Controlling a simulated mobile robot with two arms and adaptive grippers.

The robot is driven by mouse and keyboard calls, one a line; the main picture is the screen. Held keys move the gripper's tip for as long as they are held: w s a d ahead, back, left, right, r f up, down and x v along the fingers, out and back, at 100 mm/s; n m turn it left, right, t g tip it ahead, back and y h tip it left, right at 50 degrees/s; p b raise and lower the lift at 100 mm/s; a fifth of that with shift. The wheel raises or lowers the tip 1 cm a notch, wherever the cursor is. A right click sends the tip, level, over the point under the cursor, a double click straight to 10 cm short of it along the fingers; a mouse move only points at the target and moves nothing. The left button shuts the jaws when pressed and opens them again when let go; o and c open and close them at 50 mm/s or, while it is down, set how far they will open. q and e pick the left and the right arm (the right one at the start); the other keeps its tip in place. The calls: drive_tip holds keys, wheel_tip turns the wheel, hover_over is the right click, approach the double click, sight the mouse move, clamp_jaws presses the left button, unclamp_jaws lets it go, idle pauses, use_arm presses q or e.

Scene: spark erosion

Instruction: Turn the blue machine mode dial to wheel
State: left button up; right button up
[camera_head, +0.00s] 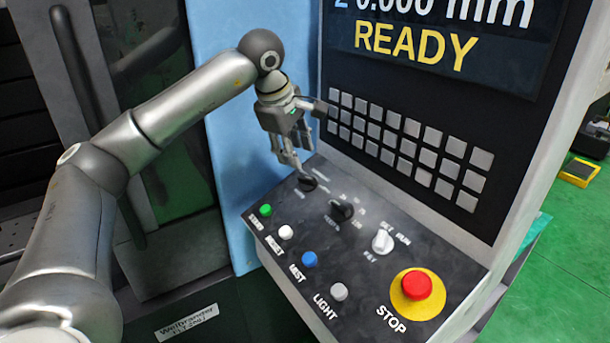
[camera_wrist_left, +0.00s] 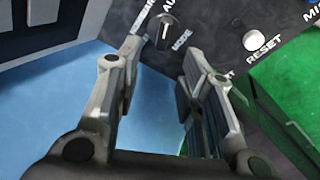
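The mode dial (camera_head: 307,183) is a small black knob at the upper left of the sloped control panel on the blue machine (camera_head: 222,60). In the left wrist view the dial (camera_wrist_left: 165,28) lies just beyond the fingertips, with the word MODE beside it. Its exact setting is hard to read. My left gripper (camera_head: 293,162) is above and just left of the dial, pointing down at the panel. In the wrist view its two fingers (camera_wrist_left: 163,55) are apart with nothing between them. Contact with the dial cannot be made out. My right gripper is not in view.
A second black dial (camera_head: 341,210), a white knob (camera_head: 382,241) and a red stop button (camera_head: 417,286) share the panel. Green (camera_head: 265,210), white (camera_head: 285,232), blue (camera_head: 309,259) and grey (camera_head: 338,291) buttons line its front. A keypad (camera_head: 400,150) and a READY screen (camera_head: 440,45) rise behind.

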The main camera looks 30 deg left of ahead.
sight(303, 177)
use_arm(q)
drive_tip(key=p+x, duration=0.2)
drive_tip(key=x, duration=0.6)
drive_tip(key=shift+f, duration=0.35)
drive_tip(key=shift+c, duration=0.4)
clamp_jaws()
